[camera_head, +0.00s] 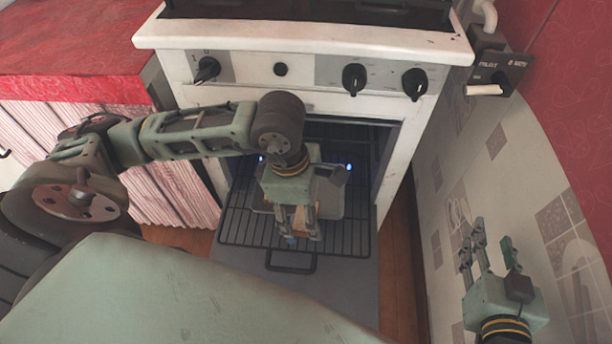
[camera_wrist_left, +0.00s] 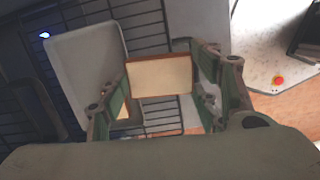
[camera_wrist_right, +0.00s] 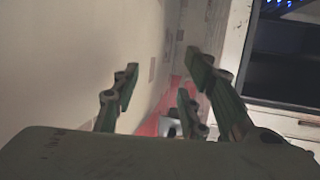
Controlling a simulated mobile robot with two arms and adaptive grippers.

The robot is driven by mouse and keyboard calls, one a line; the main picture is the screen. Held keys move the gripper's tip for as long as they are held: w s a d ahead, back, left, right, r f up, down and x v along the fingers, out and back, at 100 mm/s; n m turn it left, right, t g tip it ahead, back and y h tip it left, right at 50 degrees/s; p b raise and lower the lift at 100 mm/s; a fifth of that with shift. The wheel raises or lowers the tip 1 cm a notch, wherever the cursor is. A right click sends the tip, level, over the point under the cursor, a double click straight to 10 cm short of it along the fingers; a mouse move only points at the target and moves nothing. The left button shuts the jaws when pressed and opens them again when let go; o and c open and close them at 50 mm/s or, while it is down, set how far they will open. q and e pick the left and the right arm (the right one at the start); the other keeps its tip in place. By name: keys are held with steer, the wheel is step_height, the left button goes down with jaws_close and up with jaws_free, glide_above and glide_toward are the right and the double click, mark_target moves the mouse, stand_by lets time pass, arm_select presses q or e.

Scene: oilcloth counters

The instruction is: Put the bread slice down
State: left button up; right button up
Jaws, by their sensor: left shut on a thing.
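The bread slice (camera_wrist_left: 160,76) is pale with a brown crust edge and sits between the fingers of my left gripper (camera_wrist_left: 158,82) in the left wrist view. In the head view my left gripper (camera_head: 297,225) points down over the oven rack, shut on the slice, which is mostly hidden there by the fingers. A pale flat tray (camera_wrist_left: 92,80) lies on the rack beside and below the slice; its edge also shows in the head view (camera_head: 331,202). My right gripper (camera_head: 487,252) is open and empty at the right, by the tiled wall.
The oven rack (camera_head: 240,228) is pulled out over the lowered oven door (camera_head: 345,283). The white stove (camera_head: 300,80) with its knobs stands above. A red-topped counter (camera_head: 75,50) is at the left, and the tiled wall (camera_head: 445,150) closes off the right.

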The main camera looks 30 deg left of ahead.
mark_target(332, 198)
arm_select(q)
steer(key=shift+n, duration=0.4)
steer(key=w+a+f+b, duration=0.1)
steer(key=w+f, duration=0.1)
steer(key=w, duration=0.1)
steer(key=w+a+f+b, duration=0.1)
steer(key=w+f, duration=0.2)
steer(key=w, duration=0.1)
steer(key=w+a+f+b, duration=0.1)
steer(key=w+f, duration=0.1)
steer(key=w, duration=0.2)
steer(key=shift+w+a+f, duration=0.2)
steer(key=shift+a+f, duration=0.05)
steer(key=shift+f, duration=0.05)
steer(key=shift+w+f, duration=0.1)
step_height(332, 198, down, 4)
steer(key=shift+r+b, duration=0.1)
steer(key=shift+b, duration=0.8)
arm_select(e)
steer(key=s+r+t+y, duration=0.2)
steer(key=r+t, duration=0.4)
steer(key=r, duration=0.5)
steer(key=s+a+r+t+y, duration=0.1)
steer(key=s+r+t+y, duration=0.1)
steer(key=r+t, duration=0.4)
step_height(332, 198, up, 5)
steer(key=shift+s+f+t+y, duration=0.1)
steer(key=shift+s+t+y, duration=0.2)
steer(key=shift+s, duration=0.35)
steer(key=shift+a, duration=0.1)
